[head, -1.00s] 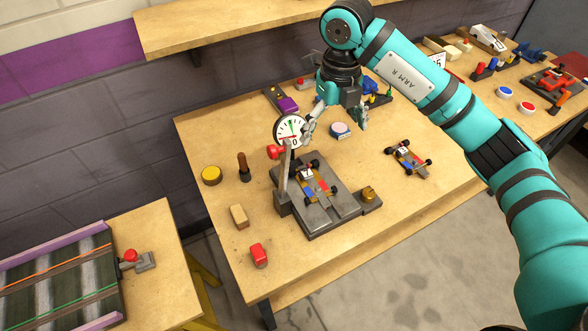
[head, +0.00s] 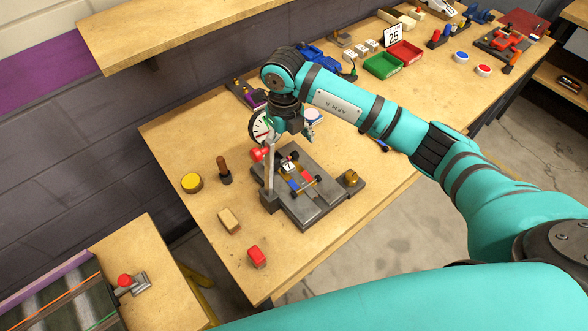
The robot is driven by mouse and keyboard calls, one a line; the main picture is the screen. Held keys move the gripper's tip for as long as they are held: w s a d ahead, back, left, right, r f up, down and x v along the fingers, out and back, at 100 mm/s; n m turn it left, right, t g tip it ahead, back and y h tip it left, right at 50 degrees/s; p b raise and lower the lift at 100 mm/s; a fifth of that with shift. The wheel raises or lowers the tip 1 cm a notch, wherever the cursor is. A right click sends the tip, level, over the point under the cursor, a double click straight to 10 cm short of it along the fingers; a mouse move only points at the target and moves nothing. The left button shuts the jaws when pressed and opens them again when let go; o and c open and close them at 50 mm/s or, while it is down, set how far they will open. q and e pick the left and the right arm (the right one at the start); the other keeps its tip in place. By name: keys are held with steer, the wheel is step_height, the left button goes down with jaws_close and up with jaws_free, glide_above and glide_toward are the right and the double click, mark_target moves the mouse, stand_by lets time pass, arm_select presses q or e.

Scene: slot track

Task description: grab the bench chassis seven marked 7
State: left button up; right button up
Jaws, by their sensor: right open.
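The bench chassis marked 7 (head: 307,184) sits on a dark grey test stand (head: 325,202). Its white plate with the 7 and its blue and red parts show, along with its dark wheels. My right gripper (head: 290,136) is open and empty, pointing down just behind the chassis in the picture, beside the dial. It looks apart from the chassis, though its height above the stand is hard to judge. My left gripper is out of view.
A dial gauge (head: 259,128) and an upright lever (head: 270,168) with a red knob (head: 258,153) stand close to my right gripper. A second chassis (head: 380,144) is mostly hidden by my right arm. A yellow puck (head: 192,183), tan block (head: 229,221) and red block (head: 256,257) lie left.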

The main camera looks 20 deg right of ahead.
mark_target(285, 163)
steer(key=shift+f, duration=0.45)
steer(key=f, duration=0.1)
steer(key=f+p, duration=0.1)
steer(key=f, duration=0.1)
steer(key=f+p, duration=0.1)
steer(key=shift+w+a+f, duration=0.25)
steer(key=shift+f, duration=0.3)
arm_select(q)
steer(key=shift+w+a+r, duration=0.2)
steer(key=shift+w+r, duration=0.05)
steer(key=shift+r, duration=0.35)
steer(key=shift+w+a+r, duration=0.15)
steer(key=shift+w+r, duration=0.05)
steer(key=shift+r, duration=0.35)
arm_select(e)
steer(key=shift+c, duration=0.4)
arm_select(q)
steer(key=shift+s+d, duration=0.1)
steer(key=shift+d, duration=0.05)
arm_select(e)
steer(key=c, duration=1.2)
